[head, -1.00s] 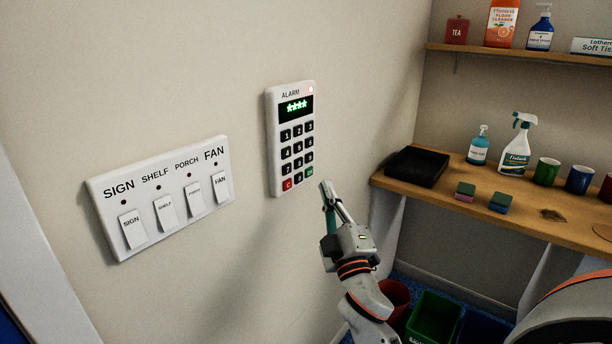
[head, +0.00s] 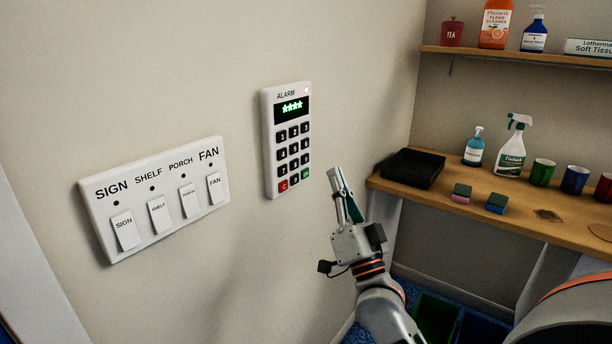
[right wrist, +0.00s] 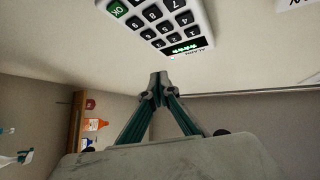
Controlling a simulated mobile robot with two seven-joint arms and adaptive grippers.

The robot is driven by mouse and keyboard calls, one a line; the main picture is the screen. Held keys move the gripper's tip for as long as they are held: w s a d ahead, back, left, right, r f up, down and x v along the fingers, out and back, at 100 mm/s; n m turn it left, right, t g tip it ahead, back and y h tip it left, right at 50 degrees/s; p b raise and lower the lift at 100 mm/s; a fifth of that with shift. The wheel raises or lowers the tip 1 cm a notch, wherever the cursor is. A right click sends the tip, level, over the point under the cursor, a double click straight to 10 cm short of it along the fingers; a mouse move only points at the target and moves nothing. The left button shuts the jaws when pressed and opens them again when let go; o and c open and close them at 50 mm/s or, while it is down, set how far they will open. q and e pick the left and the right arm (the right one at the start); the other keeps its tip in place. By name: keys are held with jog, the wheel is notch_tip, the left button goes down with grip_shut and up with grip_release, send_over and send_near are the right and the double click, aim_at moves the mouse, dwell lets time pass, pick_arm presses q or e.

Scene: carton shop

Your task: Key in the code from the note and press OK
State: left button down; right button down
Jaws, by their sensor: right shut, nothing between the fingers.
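The white alarm keypad (head: 288,140) is on the wall in the middle of the head view. Its display (head: 291,108) shows several green stars, and a pale lamp is lit at its top right. Below are black number keys, a red key (head: 283,187) and the green OK key (head: 305,173). My right gripper (head: 336,171) is shut and empty, to the right of the keypad's lower end and apart from it. In the right wrist view the keypad (right wrist: 165,22) appears upside down beyond the shut fingertips (right wrist: 158,78). No note is in view. My left gripper is not in view.
A switch panel (head: 160,200) with SIGN, SHELF, PORCH and FAN rockers is on the wall left of the keypad. A wooden counter (head: 480,195) at right holds a black tray (head: 412,168), sponges, bottles and mugs. A shelf (head: 520,56) hangs above it.

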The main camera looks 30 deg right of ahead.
aim_at(305, 174)
jog(key=w+d+f+m+g+h, duration=0.1)
jog(key=d+f+m, duration=0.4)
jog(key=m, duration=1.1)
jog(key=shift+w+g+h+b, duration=0.3)
jog(key=shift+g+h, duration=0.2)
jog(key=shift+g, duration=0.6)
jog(key=shift+r, duration=0.1)
jog(key=w+a, duration=0.3)
jog(key=w, duration=0.5)
jog(key=shift+a+b, duration=0.15)
jog(key=shift+b, duration=0.3)
jog(key=shift+w, duration=0.15)
jog(key=shift+w+a, duration=0.1)
jog(key=shift+w, duration=0.2)
